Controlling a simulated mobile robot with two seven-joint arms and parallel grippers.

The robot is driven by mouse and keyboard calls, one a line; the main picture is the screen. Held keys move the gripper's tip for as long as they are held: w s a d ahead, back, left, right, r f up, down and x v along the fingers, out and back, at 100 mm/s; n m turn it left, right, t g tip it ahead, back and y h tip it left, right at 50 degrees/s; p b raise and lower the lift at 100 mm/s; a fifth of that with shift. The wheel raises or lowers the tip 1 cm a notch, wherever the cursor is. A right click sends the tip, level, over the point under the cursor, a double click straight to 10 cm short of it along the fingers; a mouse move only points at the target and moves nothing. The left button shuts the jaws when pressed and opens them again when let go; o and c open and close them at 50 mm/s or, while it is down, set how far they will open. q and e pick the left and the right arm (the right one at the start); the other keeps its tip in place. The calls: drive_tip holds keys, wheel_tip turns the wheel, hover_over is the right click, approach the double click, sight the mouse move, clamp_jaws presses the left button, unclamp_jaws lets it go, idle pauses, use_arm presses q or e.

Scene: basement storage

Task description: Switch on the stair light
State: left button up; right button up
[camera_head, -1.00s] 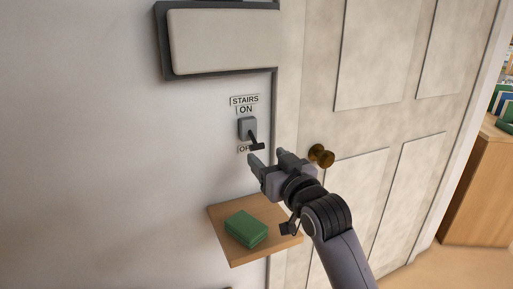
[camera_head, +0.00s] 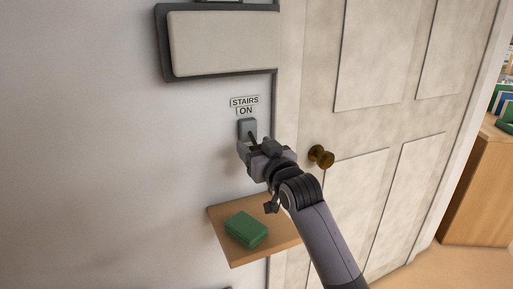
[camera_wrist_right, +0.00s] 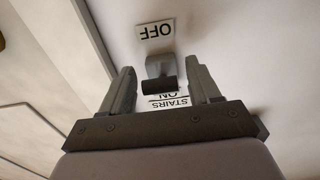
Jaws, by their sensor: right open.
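The stair light switch is a small grey box (camera_head: 247,127) on the wall below the STAIRS and ON labels. Its dark lever (camera_head: 253,140) slants down and out from the box, towards the OFF side. My right gripper (camera_head: 256,147) is open at the switch and hides the OFF label in the head view. In the right wrist view, which is upside down, the lever's dark crossbar (camera_wrist_right: 158,87) sits between the two open fingers, with a gap on each side. The OFF label (camera_wrist_right: 154,31) shows beyond the box. My left gripper is not in view.
A small wooden shelf (camera_head: 222,234) with a green box (camera_head: 246,229) is on the wall below my gripper. A panelled door (camera_head: 375,120) with a brass knob (camera_head: 321,156) is close on the right. A dark-framed pale panel (camera_head: 222,42) hangs above the switch.

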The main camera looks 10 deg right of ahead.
sight(253, 137)
drive_tip(key=c, duration=1)
drive_tip(key=g+p, duration=0.1)
drive_tip(key=p, duration=0.1)
drive_tip(key=r+p, duration=0.1)
drive_tip(key=p, duration=0.1)
drive_tip(key=shift+s+r+g+p, duration=0.2)
drive_tip(key=shift+r+g+p, duration=0.1)
drive_tip(key=shift+g+p, duration=0.1)
drive_tip(key=shift+r+g+p, duration=0.1)
drive_tip(key=shift+g+p, duration=0.2)
drive_tip(key=shift+p, duration=0.05)
drive_tip(key=shift+r+g+h, duration=0.25)
drive_tip(key=shift+g+h, duration=0.15)
drive_tip(key=shift+g, duration=0.4)
drive_tip(key=g, duration=0.1)
drive_tip(key=r+g, duration=0.1)
drive_tip(key=g, duration=0.1)
drive_tip(key=shift+r+h, duration=0.25)
drive_tip(key=shift+h, duration=0.05)
drive_tip(key=shift+w+r+g+h, duration=0.15)
drive_tip(key=shift+r+g, duration=0.1)
drive_tip(key=shift+g, duration=0.5)
drive_tip(key=shift+s+r+g+h, duration=0.1)
drive_tip(key=shift+r+g+h, duration=0.1)
drive_tip(key=shift+g, duration=0.55)
